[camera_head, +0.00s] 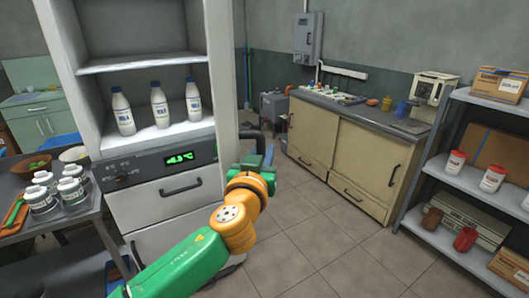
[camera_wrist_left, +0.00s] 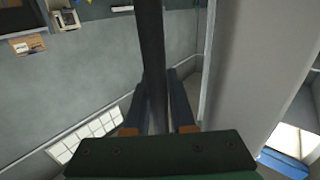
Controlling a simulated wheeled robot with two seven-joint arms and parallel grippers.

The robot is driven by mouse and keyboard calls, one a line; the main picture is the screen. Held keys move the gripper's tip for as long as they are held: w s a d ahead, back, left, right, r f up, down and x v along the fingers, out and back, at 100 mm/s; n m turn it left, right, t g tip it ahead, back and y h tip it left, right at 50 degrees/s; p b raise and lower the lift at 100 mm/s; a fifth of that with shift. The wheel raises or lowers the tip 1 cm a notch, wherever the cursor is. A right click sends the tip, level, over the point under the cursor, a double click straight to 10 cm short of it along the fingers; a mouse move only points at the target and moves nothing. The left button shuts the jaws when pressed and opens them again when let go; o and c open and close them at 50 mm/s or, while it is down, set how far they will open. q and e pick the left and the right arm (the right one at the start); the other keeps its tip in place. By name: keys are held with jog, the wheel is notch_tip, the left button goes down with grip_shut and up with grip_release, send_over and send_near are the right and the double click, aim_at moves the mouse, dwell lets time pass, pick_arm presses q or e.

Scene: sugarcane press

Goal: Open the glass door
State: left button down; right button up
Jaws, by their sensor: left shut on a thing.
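A white cooler cabinet (camera_head: 187,210) stands at the left of the head view, its shelves plainly visible. A tall white panel (camera_head: 224,75) at its right side looks like the glass door's frame, seen nearly edge-on; I cannot make out the glass. A black handle (camera_head: 261,137) sticks out on the right of this panel. My left gripper (camera_head: 264,158) is at the handle. In the left wrist view the dark handle bar (camera_wrist_left: 151,45) runs between the fingers of my left gripper (camera_wrist_left: 158,100), which is shut on it, with the white panel (camera_wrist_left: 255,70) to the right.
Three milk bottles (camera_head: 159,105) stand on the cooler shelf. A metal table (camera_head: 75,215) with several white jars is at the left. Beige cabinets (camera_head: 345,160) and a grey shelf rack (camera_head: 455,190) stand at the right. The tiled floor (camera_head: 325,240) between is clear.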

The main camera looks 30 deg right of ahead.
pick_arm(q)
jog(key=shift+w+a+r, duration=0.1)
jog(key=shift+r, duration=0.1)
jog(key=c, duration=1)
grip_release()
jog(key=shift+c, duration=0.2)
jog(key=shift+w+f, duration=0.2)
jog(key=shift+s, duration=0.1)
jog(key=b+v, duration=0.2)
jog(key=v, duration=0.5)
jog(key=shift+b, duration=0.4)
